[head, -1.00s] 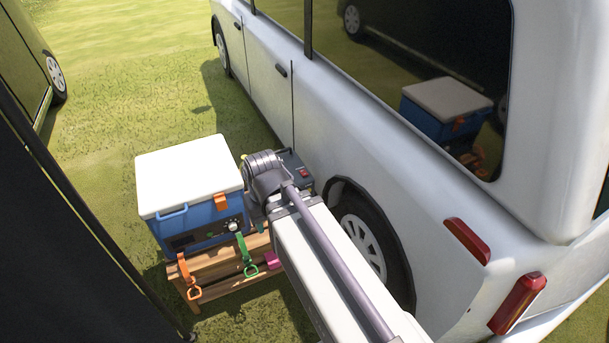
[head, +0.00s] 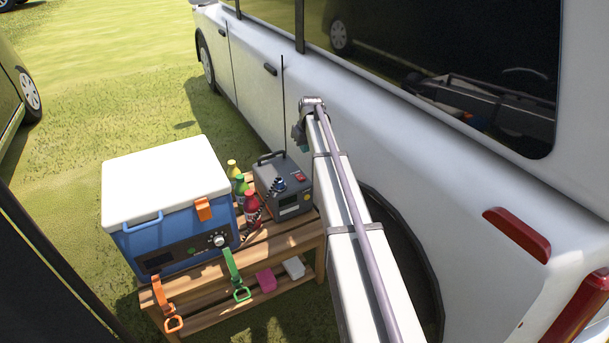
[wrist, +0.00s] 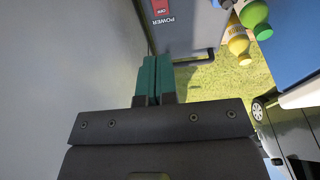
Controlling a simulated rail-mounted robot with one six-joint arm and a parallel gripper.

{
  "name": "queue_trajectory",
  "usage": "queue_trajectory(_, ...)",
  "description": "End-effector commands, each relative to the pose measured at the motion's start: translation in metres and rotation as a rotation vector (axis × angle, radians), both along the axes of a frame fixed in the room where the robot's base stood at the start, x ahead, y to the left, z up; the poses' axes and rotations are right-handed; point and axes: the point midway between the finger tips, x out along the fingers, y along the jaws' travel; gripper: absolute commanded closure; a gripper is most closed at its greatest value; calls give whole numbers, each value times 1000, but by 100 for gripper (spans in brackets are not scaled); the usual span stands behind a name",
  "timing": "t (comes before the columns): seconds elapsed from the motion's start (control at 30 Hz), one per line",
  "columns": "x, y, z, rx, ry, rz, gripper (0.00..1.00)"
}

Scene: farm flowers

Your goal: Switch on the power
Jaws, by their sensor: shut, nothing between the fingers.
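The grey power box (head: 266,180) with a carry handle stands on the right end of a wooden bench (head: 265,243). Its red switch (head: 299,178) is on the top right. In the wrist view the red switch (wrist: 160,8) is at the top edge beside the word POWER, and its small marking seems to read OFF. My gripper (head: 298,137) hangs from the arm's end, behind and above the box, close to the white van. In the wrist view its teal fingertips (wrist: 156,58) are together and empty, just short of the box and apart from the switch in the picture.
A blue cooler (head: 180,232) with a white lid fills the bench's left part. Yellow, green and red bottles (head: 251,208) stand between it and the box. The white van (head: 250,100) rises close on the right. Orange and green straps (head: 236,275) hang in front. Grass lies beyond.

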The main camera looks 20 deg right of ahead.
Motion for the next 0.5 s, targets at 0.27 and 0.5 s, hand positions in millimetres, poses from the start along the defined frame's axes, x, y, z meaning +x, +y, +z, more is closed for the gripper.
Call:
queue_trajectory(0.27, 1, 0, -10, 0, 1, -1, 100)
queue_trajectory(0.5, 10, 1, -53, 0, 1, -2, 100)
